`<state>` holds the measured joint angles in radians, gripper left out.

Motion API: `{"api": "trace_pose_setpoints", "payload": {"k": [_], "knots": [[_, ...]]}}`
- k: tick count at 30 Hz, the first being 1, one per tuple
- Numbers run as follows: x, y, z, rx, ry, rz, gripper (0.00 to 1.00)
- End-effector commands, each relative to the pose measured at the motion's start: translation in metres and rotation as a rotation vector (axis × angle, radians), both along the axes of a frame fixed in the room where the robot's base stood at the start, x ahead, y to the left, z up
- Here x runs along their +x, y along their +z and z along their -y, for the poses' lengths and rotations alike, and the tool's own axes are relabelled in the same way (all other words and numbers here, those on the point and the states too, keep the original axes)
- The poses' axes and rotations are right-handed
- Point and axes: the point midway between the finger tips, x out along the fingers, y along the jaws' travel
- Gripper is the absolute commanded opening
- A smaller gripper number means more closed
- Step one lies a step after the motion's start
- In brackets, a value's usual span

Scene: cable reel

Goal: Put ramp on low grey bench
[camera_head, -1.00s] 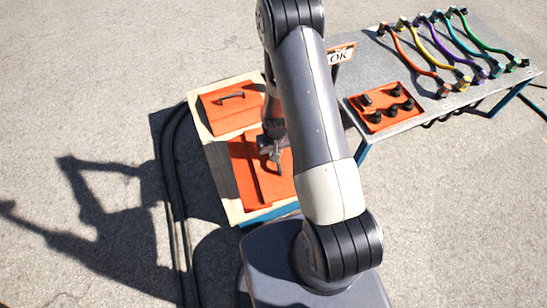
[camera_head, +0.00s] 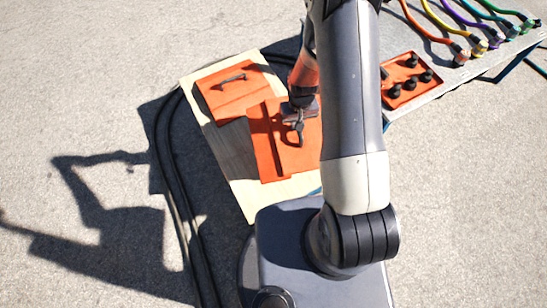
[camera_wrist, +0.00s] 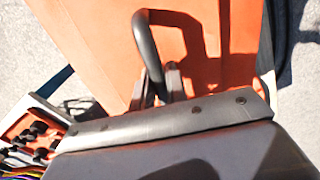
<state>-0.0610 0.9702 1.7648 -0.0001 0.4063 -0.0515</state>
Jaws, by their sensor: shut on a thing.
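An orange ramp (camera_head: 270,158) with a dark handle hangs from my gripper (camera_head: 298,126) over the wooden-topped table. In the wrist view, my gripper (camera_wrist: 172,86) is shut on the dark handle (camera_wrist: 148,48), and the ramp's orange face (camera_wrist: 205,35) fills much of the view. A dark shadow on the wood beside the ramp suggests it is raised. A grey-topped bench (camera_head: 433,78) stands at the upper right, partly cut off by the frame and partly hidden by my arm. Its height is hard to judge.
A second orange ramp (camera_head: 232,93) with a handle lies on the wooden-topped table (camera_head: 243,190). The grey bench carries an orange block with black knobs (camera_head: 407,78) and several coloured cables (camera_head: 455,35). Dark hoses (camera_head: 172,165) run along the ground at left.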

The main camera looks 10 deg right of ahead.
Motion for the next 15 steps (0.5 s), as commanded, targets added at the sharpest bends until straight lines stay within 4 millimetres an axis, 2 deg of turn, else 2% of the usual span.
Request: {"api": "trace_pose_setpoints", "payload": {"k": [1, 15], "knots": [[0.002, -0.009, -0.003, 0.001, 0.010, 0.005, 0.00], [0.008, -0.039, -0.023, 0.001, 0.103, 0.005, 0.00]]}}
